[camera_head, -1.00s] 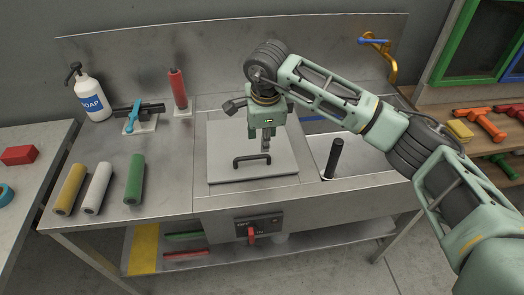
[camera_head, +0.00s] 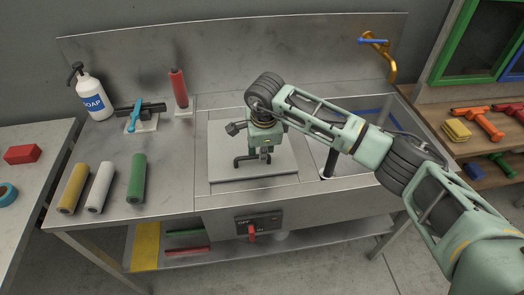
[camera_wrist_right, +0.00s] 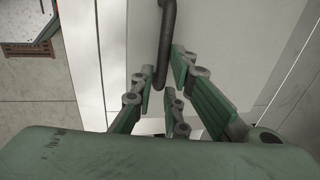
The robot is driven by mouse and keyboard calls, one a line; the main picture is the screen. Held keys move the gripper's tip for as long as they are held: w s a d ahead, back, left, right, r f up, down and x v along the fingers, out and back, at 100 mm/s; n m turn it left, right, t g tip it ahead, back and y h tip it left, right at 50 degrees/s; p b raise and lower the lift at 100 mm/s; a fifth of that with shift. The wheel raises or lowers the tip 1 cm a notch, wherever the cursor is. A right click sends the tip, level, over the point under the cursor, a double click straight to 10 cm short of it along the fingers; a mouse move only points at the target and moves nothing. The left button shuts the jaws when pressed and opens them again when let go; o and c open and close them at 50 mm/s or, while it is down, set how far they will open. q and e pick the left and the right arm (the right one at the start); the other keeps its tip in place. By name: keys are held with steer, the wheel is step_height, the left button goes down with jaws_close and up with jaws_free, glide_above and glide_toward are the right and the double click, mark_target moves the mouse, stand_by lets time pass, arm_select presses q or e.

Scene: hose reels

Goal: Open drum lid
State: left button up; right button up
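The drum lid (camera_head: 222,145) is a flat, light grey square panel lying closed in the steel counter. It also shows in the wrist view (camera_wrist_right: 215,30). Its dark bar handle (camera_head: 239,161) is partly covered by my right gripper (camera_head: 266,157) in the head view. In the wrist view the handle (camera_wrist_right: 167,35) comes down from the top between the green fingers of my right gripper (camera_wrist_right: 160,78). Gaps show beside the handle, so the fingers look open around it. Whether a finger touches it I cannot tell. My left gripper is not in view.
A dark upright cylinder (camera_head: 332,158) stands just right of the lid, beside a sink basin. Yellow, white and green rolls (camera_head: 137,178) lie on the left counter. A soap bottle (camera_head: 93,98) and red tube (camera_head: 178,88) stand behind. A red-handled switch box (camera_head: 256,224) is on the front.

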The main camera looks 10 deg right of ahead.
jaws_close()
